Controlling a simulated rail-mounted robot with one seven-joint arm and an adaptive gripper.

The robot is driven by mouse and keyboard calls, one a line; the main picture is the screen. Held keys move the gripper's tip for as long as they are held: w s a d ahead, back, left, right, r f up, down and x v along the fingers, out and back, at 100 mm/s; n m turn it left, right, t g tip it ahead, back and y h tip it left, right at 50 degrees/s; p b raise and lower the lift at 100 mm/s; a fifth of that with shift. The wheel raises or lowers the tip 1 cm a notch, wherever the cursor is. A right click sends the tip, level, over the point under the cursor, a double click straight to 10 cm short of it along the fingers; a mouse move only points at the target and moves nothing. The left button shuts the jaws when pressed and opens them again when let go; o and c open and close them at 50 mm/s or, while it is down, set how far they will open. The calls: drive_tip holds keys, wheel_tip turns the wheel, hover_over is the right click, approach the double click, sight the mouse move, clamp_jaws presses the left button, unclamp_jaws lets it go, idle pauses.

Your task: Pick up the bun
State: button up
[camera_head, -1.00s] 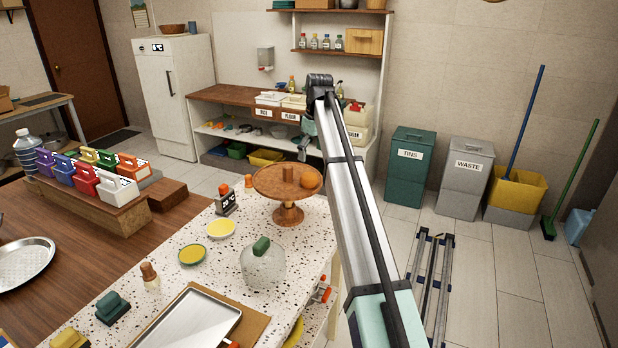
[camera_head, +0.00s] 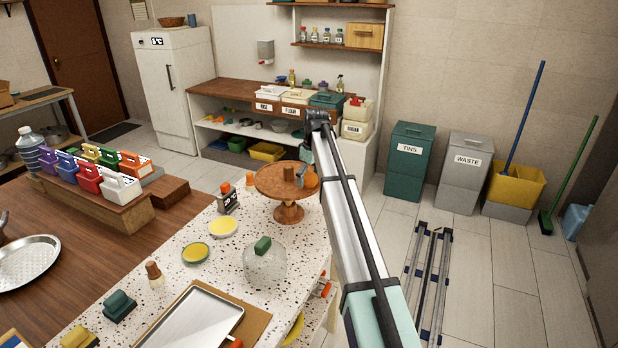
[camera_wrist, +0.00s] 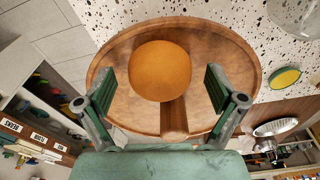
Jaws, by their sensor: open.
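The round golden-brown bun (camera_wrist: 158,70) lies on a wooden cake stand (camera_wrist: 118,58) in the wrist view. My gripper (camera_wrist: 162,88) is open, with one finger left and one right of the bun and visible gaps between. The fingers hang over the stand top; I cannot tell their exact height.
A shelf unit with boxes (camera_head: 298,97) stands behind.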

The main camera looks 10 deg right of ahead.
drive_tip(key=c, duration=1.2)
